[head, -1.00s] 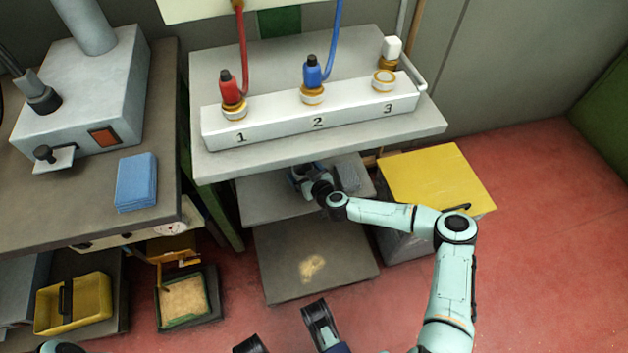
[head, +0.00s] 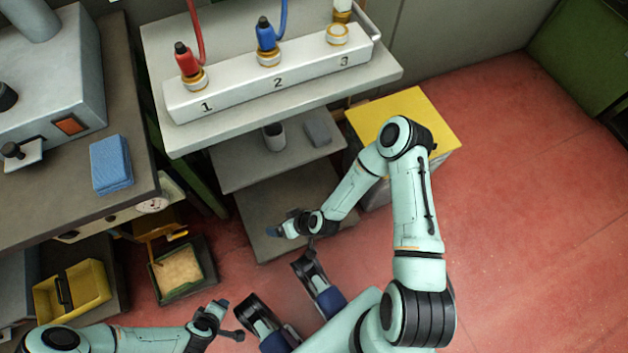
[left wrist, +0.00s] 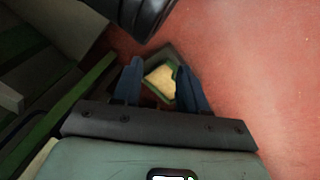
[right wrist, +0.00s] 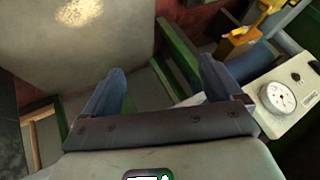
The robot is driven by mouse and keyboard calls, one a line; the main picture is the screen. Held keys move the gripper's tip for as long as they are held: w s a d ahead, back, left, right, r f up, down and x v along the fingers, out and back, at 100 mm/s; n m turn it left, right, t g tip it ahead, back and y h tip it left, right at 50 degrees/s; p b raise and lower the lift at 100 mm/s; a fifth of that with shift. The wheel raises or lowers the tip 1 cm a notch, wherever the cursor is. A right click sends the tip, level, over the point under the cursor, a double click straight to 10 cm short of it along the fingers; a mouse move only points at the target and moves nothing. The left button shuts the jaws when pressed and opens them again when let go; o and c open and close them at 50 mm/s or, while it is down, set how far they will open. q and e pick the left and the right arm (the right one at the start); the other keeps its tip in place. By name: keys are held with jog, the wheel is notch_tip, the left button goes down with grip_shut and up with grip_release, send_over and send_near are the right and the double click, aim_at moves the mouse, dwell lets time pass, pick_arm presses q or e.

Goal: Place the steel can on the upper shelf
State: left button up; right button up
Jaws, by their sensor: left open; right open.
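The steel can (head: 274,136), a small grey cylinder with a dark top, stands upright on the shelf (head: 240,172) just below the white-topped bench, near its back. A lower shelf (head: 262,215) lies beneath that one. My right gripper (head: 272,231) is over the front left part of the lower shelf, empty and apart from the can. Its open fingers also show in the right wrist view (right wrist: 161,68), with nothing between them. My left gripper (head: 230,320) is open and empty over the red floor at the bottom; it also shows in the left wrist view (left wrist: 159,70).
A grey block (head: 317,132) sits right of the can. The bench top (head: 380,78) overhangs the shelf and carries a numbered socket strip (head: 270,85). A yellow-topped box (head: 425,105) stands to the right. A sand tray (head: 212,275) and yellow bin (head: 85,290) are at lower left.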

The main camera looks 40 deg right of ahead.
jog(key=s+d+f+m+g+h, duration=0.1)
jog(key=s+d+m+g+h, duration=0.1)
jog(key=s+d, duration=0.3)
jog(key=s+m+g, duration=0.1)
jog(key=s, duration=0.3)
jog(key=shift+s+f+m, duration=0.15)
jog(key=shift+f+m, duration=0.2)
jog(key=shift+m, duration=0.05)
